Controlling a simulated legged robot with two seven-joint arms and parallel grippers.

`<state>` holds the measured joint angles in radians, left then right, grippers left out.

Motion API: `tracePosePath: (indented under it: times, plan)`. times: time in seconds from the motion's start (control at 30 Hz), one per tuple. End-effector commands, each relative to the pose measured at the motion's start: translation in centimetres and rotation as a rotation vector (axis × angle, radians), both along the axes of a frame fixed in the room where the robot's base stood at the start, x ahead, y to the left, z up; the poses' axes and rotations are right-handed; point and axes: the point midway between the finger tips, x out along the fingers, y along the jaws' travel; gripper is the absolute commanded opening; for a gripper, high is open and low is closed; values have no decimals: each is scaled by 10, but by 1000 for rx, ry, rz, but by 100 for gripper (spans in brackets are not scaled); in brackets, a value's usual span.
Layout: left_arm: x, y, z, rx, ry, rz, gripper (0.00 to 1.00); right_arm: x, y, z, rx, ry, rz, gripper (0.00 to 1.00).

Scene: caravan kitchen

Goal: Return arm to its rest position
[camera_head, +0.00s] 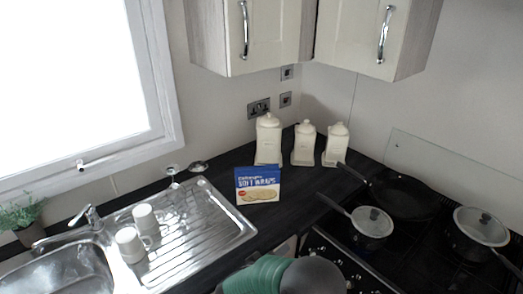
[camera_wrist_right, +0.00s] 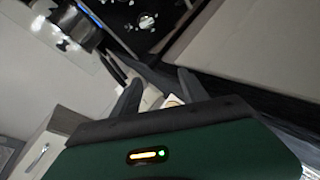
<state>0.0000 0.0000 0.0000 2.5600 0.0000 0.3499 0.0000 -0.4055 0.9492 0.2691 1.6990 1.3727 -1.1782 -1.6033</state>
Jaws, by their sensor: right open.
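My right gripper (camera_wrist_right: 160,92) shows in the right wrist view, with its two dark fingers spread apart. Nothing is held between them. A small pale thing shows just beyond the palm between the fingers, too cut off to name. In the head view, a green and grey part of my own arm (camera_head: 282,275) is at the bottom edge, in front of the counter and near the stove. The fingers cannot be made out there. My left gripper is in neither view.
A blue wraps box (camera_head: 258,185) stands on the dark counter beside the sink drainer (camera_head: 203,239), which holds white mugs. Cream canisters (camera_head: 268,142) stand in the corner. A lidded pot (camera_head: 371,226) and a frying pan (camera_head: 404,198) are on the stove. Cupboards (camera_head: 262,35) hang above.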

Motion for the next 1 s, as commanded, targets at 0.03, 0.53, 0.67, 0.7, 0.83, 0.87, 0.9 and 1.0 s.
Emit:
tracePosePath:
  times: [0.03, 0.53, 0.67, 0.7, 0.83, 0.87, 0.9, 1.0]
  plan:
    - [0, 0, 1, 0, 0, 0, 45, 18, -4, 27, 125, -68, 70, 51]
    - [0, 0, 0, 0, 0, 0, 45, -237, -124, 38, 840, 526, -189, 51]
    - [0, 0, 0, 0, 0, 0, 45, -260, -134, 36, 835, 563, -253, 51]
    - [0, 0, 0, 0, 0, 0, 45, -261, -134, 35, 835, 565, -257, 51]
    - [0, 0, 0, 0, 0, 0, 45, -261, -135, 35, 836, 565, -255, 51]
    - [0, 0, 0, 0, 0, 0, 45, -261, -135, 35, 836, 565, -255, 51]
    - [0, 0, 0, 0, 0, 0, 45, -260, -135, 35, 836, 564, -254, 51]
    - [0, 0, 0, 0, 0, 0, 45, -261, -135, 36, 836, 564, -253, 51]
